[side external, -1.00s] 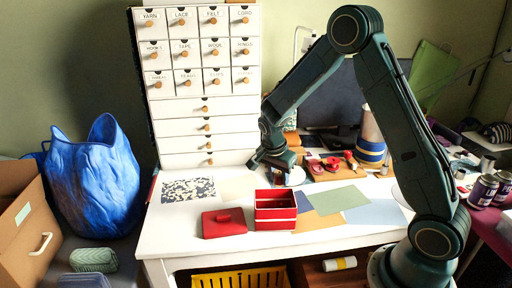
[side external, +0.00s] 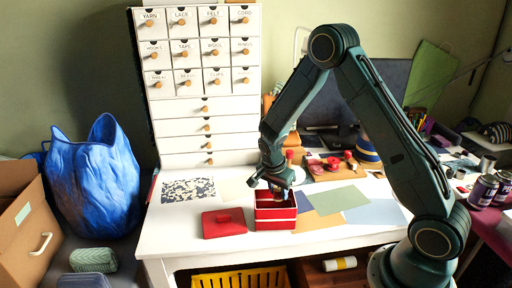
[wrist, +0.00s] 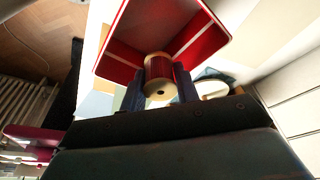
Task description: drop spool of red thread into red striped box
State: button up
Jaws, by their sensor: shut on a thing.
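The red box (side external: 275,222) with pale stripes stands open on the white table. Its red lid (side external: 224,222) lies flat to its left. My gripper (side external: 277,190) is over the box opening, pointing down. In the wrist view my gripper (wrist: 160,88) is shut on a spool of red thread (wrist: 160,76), with a tan end showing between the fingers. The open red box (wrist: 165,28) lies beyond the spool, and the spool overlaps its near edge in that view. In the side view the spool is largely hidden by my gripper.
Coloured sheets (side external: 342,201) and a patterned sheet (side external: 188,190) lie flat on the table (side external: 165,235). A white drawer cabinet (side external: 200,130) stands behind. A wooden board with red items (side external: 333,163) sits at the back right. A blue bag (side external: 97,180) is left of the table.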

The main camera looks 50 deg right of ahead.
jog(key=o, duration=1)
jog(key=shift+o, duration=0.2)
jog(key=v, duration=1.3)
jog(key=shift+r, duration=0.4)
